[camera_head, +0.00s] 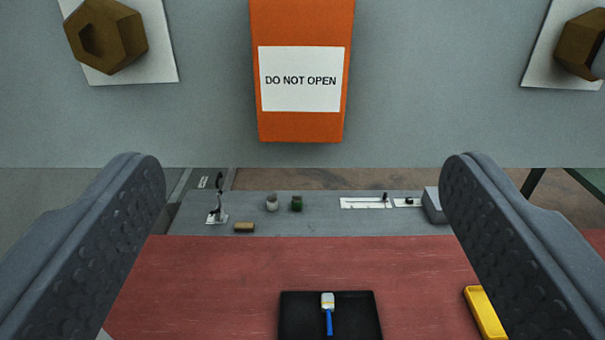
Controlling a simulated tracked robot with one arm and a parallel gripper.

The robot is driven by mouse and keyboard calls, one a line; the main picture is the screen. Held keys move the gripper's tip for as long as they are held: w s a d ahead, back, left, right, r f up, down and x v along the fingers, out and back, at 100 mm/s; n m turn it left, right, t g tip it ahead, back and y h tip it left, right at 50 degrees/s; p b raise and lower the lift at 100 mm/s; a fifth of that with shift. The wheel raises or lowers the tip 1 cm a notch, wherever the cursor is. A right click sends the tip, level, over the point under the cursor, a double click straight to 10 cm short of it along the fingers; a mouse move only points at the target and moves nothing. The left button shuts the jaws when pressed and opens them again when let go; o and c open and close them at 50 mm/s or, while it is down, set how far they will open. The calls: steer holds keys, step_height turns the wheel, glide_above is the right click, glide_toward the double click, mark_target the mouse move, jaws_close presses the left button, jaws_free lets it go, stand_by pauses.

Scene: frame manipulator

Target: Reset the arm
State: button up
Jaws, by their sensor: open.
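My gripper (303,215) is open, with one grey, bumpy finger at the left and one at the right of the view. Nothing is held between the fingers. The view looks between them onto a grey panel (210,120) in the upper half and a worktop below. The rest of my arm is not in view.
An orange box (302,25) labelled "DO NOT OPEN" is on the panel, between two brown hexagonal pieces (106,36) (580,45). Below, a red surface (215,280) bears a black tray (297,320) with a blue-handled brush (328,310) and a yellow tray (484,312). A lever (218,200) and small jars stand behind.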

steer(key=s+a+f+g+b, duration=0.1)
steer(key=s+a, duration=0.4)
steer(key=a, duration=0.5)
steer(key=s+a+f+g+b, duration=0.1)
steer(key=s+a+b, duration=0.3)
steer(key=a, duration=0.6)
steer(key=shift+s+a+f+g+h, duration=0.15)
steer(key=shift+s+f+g+h, duration=0.15)
steer(key=shift+s+f, duration=0.6)
steer(key=shift+s+r, duration=0.1)
steer(key=shift+r, duration=0.05)
